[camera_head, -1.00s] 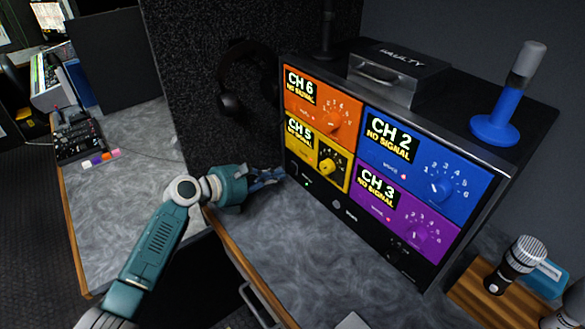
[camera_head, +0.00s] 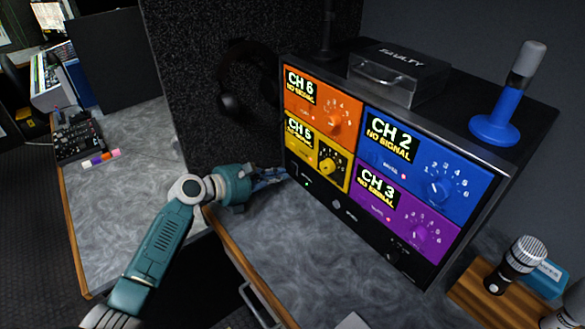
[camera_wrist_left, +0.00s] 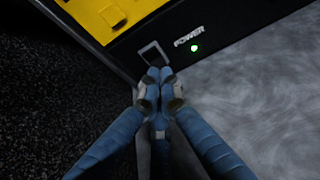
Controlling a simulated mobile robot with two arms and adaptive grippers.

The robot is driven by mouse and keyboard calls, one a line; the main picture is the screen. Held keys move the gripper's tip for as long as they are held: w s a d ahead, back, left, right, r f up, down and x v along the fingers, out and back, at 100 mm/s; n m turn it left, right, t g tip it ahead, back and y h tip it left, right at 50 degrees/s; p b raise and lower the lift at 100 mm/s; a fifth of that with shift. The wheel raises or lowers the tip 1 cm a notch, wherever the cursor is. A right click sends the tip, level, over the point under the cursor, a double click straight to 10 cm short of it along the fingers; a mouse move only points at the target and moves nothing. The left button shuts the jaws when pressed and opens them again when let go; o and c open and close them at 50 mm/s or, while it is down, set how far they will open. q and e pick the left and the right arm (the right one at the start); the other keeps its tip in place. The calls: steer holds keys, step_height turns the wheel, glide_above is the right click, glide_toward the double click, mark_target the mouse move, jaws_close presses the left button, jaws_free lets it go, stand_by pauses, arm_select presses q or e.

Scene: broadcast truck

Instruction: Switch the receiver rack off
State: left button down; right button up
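The receiver rack (camera_head: 345,208) is a black box with orange, yellow, blue and purple channel panels, each reading "NO SIGNAL". In the left wrist view, its power switch (camera_wrist_left: 153,52) is at the lower left of the front, next to the word "POWER" and a lit green light (camera_wrist_left: 194,48). My left gripper (camera_head: 280,174) is at the rack's lower left corner. Its blue fingertips (camera_wrist_left: 159,75) are together, empty, right at the switch's lower edge; I cannot tell whether they touch it. The fingertips partly hide the switch's lower end. My right gripper is not in view.
Headphones (camera_head: 232,95) hang on the dark partition left of the rack. A box marked "FAULTY" (camera_head: 385,80) and a blue stand (camera_head: 494,130) sit on top of the rack. A microphone (camera_head: 518,260) stands at the right.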

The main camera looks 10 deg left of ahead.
arm_select(q)
steer(key=shift+w+d+f, duration=0.1)
steer(key=shift+w+d, duration=0.2)
steer(key=shift+x, duration=0.8)
stand_by(0.6)
steer(key=shift+s+a, duration=0.15)
steer(key=shift+s+a+r+p, duration=0.3)
steer(key=shift+s+r+p, duration=0.1)
steer(key=shift+p, duration=0.5)
steer(key=p+v, duration=0.2)
steer(key=v, duration=0.1)
steer(key=shift+s+a+p, duration=0.2)
steer(key=shift+p, duration=0.15)
steer(key=shift+p+v, duration=0.55)
steer(key=shift+v, duration=0.35)
steer(key=shift+f, duration=0.1)
